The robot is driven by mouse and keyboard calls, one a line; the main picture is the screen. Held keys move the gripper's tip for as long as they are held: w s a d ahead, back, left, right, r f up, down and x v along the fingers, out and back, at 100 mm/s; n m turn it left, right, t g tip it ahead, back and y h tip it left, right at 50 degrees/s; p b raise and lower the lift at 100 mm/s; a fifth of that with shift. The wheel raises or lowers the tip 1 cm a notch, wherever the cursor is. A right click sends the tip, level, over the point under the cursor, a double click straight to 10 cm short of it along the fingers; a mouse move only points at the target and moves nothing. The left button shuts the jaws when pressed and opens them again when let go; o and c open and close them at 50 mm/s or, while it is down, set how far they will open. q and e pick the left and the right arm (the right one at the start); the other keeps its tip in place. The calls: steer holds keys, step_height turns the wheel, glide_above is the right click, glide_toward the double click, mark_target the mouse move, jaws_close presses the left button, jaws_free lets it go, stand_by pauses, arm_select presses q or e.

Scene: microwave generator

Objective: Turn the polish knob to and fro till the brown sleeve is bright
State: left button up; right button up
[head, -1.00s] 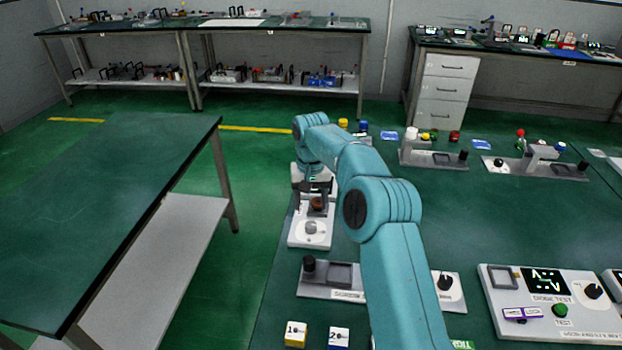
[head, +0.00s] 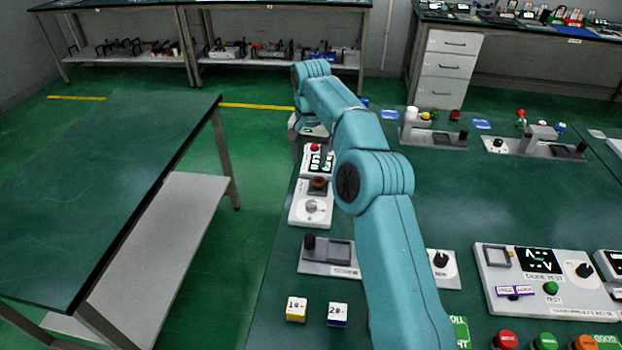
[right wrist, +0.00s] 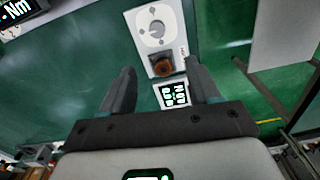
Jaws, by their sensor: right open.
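The polish station (head: 296,217) is a white unit near the table's left edge. Its polish knob (head: 311,207) is a pale grey dial on the near end, also in the right wrist view (right wrist: 156,30). The sleeve (head: 318,183) looks dull brown and sits upright behind the knob; the right wrist view shows it too (right wrist: 161,66). My right gripper (right wrist: 160,80) is open and empty, with its two dark fingers apart on either side of the sleeve's line of sight. My left gripper is out of view.
A display (head: 318,160) with lit digits stands just beyond the sleeve. A grey fixture (head: 313,268) and two small blocks, yellow (head: 296,309) and blue (head: 337,314), lie nearer.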

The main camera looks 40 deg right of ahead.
mark_target(311, 204)
steer(key=f+m+p, duration=0.1)
steer(key=f+m, duration=0.1)
steer(key=f, duration=0.3)
steer(key=f+m+p, duration=0.2)
steer(key=f, duration=0.3)
steer(key=f+m+p, duration=0.1)
steer(key=f, duration=0.4)
steer(key=shift+s+a+m, duration=0.1)
steer(key=shift+s+m, duration=0.1)
steer(key=shift+m, duration=0.2)
steer(key=shift+s+f, duration=0.1)
steer(key=shift+f, duration=0.3)
steer(key=shift+c, duration=0.2)
steer(key=c, duration=1)
